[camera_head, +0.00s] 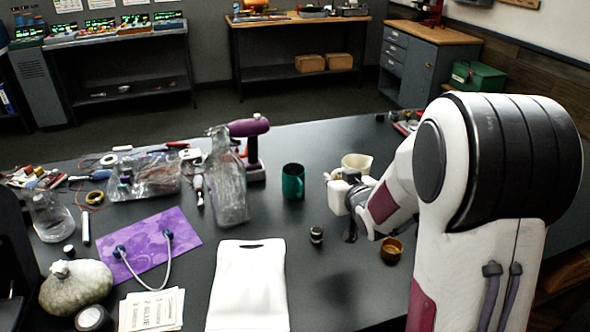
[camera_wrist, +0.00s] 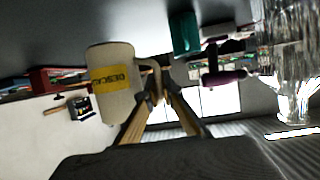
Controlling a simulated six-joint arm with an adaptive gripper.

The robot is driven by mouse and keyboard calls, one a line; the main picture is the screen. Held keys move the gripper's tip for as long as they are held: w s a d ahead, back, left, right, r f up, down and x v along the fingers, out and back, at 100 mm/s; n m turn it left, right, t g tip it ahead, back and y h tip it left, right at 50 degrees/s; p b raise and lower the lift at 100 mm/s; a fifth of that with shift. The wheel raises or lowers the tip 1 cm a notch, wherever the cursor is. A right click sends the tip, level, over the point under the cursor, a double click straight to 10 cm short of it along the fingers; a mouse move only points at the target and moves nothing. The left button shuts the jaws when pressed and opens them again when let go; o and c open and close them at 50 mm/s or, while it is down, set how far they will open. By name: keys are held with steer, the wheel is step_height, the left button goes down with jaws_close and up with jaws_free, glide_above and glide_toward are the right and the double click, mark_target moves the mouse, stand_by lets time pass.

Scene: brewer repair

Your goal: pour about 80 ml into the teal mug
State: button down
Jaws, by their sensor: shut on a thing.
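The teal mug (camera_head: 293,181) stands upright on the dark table, left of my gripper. It also shows near the top of the wrist view (camera_wrist: 184,33). My gripper (camera_wrist: 157,88) is shut on the handle of a cream jug (camera_wrist: 110,88) with a yellow label, whose lettering is upside down in this view. In the head view the jug (camera_head: 357,162) is right of the teal mug and roughly upright, apart from it. My wrist partly hides the jug there. The liquid inside the jug cannot be made out.
A purple drill (camera_head: 251,147) and a clear glass bottle (camera_head: 228,180) stand left of the mug. A small dark jar (camera_head: 316,235) and a brown cup (camera_head: 391,250) stand in front. A white board (camera_head: 248,288) lies nearer. The table behind the mug is clear.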

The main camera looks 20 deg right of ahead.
steer(key=a+f, duration=0.1)
steer(key=a, duration=0.5)
steer(key=shift+w+r+m+g+h, duration=1.1)
steer(key=shift+w+r+m+h, duration=2.05)
steer(key=shift+w+r, duration=7.35)
steer(key=w+a+f, duration=0.1)
steer(key=a+f, duration=0.2)
steer(key=a, duration=0.6)
steer(key=w+a+f, duration=0.1)
steer(key=a+f, duration=0.2)
steer(key=a, duration=0.6)
steer(key=shift+a+h, duration=0.3)
steer(key=shift+h, duration=0.15)
steer(key=shift+d+r+m, duration=0.1)
steer(key=shift+d+m, duration=0.05)
steer(key=shift+m, duration=0.1)
